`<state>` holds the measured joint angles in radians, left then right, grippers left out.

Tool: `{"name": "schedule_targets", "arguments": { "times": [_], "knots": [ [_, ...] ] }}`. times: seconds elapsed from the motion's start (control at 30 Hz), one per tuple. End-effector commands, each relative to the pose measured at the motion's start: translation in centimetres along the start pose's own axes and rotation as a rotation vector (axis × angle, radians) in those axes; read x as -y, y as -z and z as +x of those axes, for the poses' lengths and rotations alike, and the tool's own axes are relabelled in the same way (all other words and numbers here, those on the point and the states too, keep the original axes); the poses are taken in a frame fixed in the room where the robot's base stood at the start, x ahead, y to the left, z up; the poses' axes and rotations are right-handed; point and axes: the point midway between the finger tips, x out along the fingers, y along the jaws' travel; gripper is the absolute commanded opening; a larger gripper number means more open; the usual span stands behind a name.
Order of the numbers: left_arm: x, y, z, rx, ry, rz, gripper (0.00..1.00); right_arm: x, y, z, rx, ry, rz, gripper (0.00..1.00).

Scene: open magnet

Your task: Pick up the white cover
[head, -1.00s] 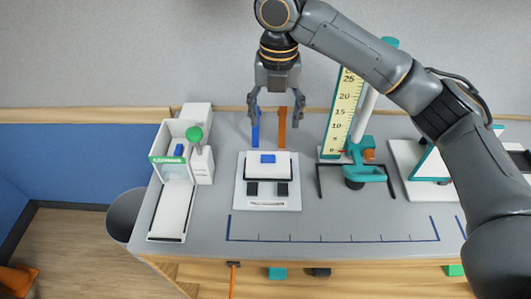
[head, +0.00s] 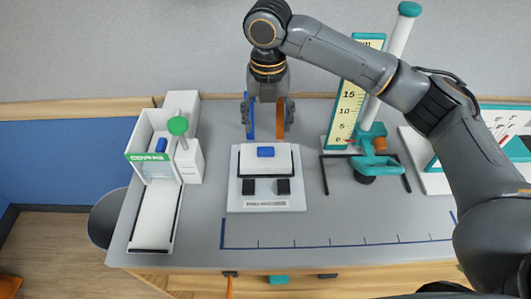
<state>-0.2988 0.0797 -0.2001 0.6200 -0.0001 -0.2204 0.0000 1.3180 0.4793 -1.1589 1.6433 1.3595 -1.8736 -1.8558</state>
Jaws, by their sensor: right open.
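A white cover (head: 281,160) with a blue block (head: 265,152) on top lies on a white base plate (head: 236,195) in the middle of the table. Two black pads show in front of it. My right gripper (head: 268,130) points down just behind the base plate, open, its fingers spread left and right. An upright blue strip (head: 251,116) and an orange strip (head: 280,118) show between the fingers. I cannot tell whether the fingers touch them. My left gripper is not in view.
A white dispenser with a green label (head: 151,157) and a green knob (head: 177,125) stands on the left. A yellow scale (head: 347,105) and teal stand (head: 372,150) stand right of centre. The table (head: 330,222) is clear in front.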

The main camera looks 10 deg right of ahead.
Motion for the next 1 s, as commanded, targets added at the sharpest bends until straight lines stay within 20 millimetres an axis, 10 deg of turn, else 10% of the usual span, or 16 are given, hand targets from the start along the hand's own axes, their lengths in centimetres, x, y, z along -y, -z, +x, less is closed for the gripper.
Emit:
{"name": "schedule_targets", "arguments": {
  "times": [0.7, 1.0],
  "knots": [
    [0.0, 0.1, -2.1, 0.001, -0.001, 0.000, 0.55, -0.3, 0.0, 8.4, 0.000, 0.001, -0.001, 0.68],
    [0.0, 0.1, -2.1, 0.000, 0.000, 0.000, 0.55, -0.4, 0.0, 8.8, 0.002, -0.001, -0.001, 0.62]
  ]
}}
